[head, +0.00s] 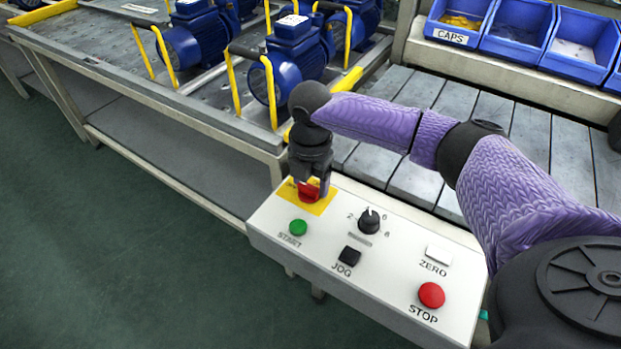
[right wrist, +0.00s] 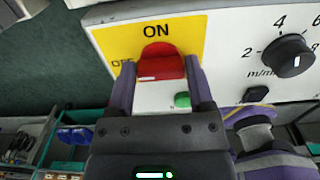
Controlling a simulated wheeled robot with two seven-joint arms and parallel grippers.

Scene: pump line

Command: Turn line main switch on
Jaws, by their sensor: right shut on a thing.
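The line main switch is a red rotary handle (head: 308,191) on a yellow plate (head: 321,207) at the far left corner of the white control panel. In the right wrist view the red handle (right wrist: 161,64) sits between my fingers, with "ON" printed above it and "OFF" to its left, partly covered by a finger. My right gripper (head: 310,186) points down over the switch and is shut on the handle. It also shows in the right wrist view (right wrist: 160,75). I cannot tell exactly which way the handle points. My left gripper is not in view.
The panel also carries a green START button (head: 298,227), a black dial (head: 369,221), a black JOG button (head: 349,256), a white ZERO button (head: 439,254) and a red STOP button (head: 431,295). Blue pumps (head: 290,68) with yellow bars stand behind. Blue bins (head: 515,32) are at upper right.

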